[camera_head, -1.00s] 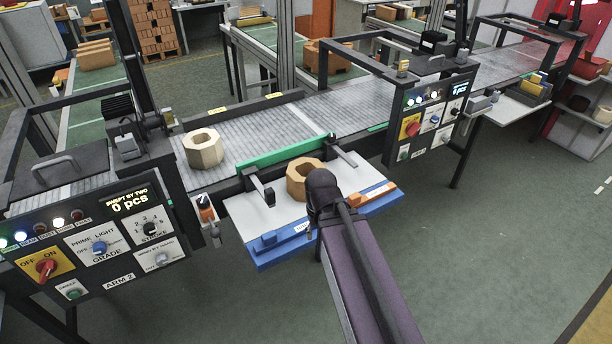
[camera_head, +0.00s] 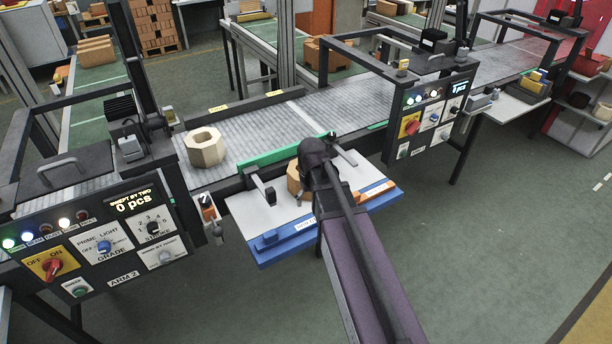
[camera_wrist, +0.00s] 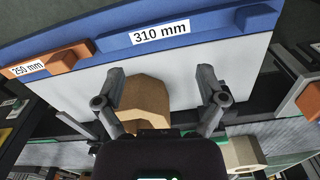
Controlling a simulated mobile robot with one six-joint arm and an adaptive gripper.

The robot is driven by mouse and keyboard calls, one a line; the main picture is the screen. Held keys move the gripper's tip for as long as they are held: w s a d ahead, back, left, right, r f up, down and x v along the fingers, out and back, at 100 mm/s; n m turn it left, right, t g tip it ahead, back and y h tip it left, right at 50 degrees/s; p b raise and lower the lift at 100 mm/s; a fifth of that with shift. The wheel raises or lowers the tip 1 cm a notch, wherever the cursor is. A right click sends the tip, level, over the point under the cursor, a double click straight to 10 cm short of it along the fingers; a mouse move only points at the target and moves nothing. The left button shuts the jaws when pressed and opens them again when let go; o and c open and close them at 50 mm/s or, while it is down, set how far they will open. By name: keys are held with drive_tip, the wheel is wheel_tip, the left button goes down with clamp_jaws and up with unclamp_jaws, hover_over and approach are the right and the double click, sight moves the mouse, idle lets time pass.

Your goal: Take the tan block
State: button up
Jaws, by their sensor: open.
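A tan octagonal block (camera_head: 293,178) sits on a white tray (camera_head: 246,213) with a blue front edge, beside the conveyor. My arm hides most of it in the head view. In the wrist view the tan block (camera_wrist: 146,103) shows between the spread fingers of my gripper (camera_wrist: 160,92), nearer the left finger. The fingers are open, with a wide gap on the block's right side. Its lower part is hidden behind the gripper body.
A grey conveyor (camera_head: 250,130) runs behind the tray, with a green strip (camera_head: 270,157) along its near edge. Control panels stand left (camera_head: 105,240) and right (camera_head: 430,113). Blue and orange marked bars line the tray's front. The green floor in front is clear.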

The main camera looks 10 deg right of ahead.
sight(295, 174)
drive_tip(key=w+r+n+p, duration=0.1)
drive_tip(key=w+r+p, duration=0.1)
drive_tip(key=w, duration=0.7)
drive_tip(key=w+a+r+n+p, duration=0.1)
drive_tip(key=w+r+n+p, duration=0.1)
drive_tip(key=w, duration=0.8)
drive_tip(key=shift+r, duration=0.45)
drive_tip(key=shift+a+f, duration=0.1)
drive_tip(key=shift+f, duration=0.1)
wheel_tip(295, 174, down, 8)
drive_tip(key=b, duration=0.8)
drive_tip(key=shift+f, duration=0.15)
drive_tip(key=shift+s+b, duration=0.1)
drive_tip(key=shift+b, duration=0.25)
drive_tip(key=shift+a+f+b, duration=0.1)
drive_tip(key=shift+f+b, duration=2.4)
drive_tip(key=shift+f, duration=0.1)
clamp_jaws()
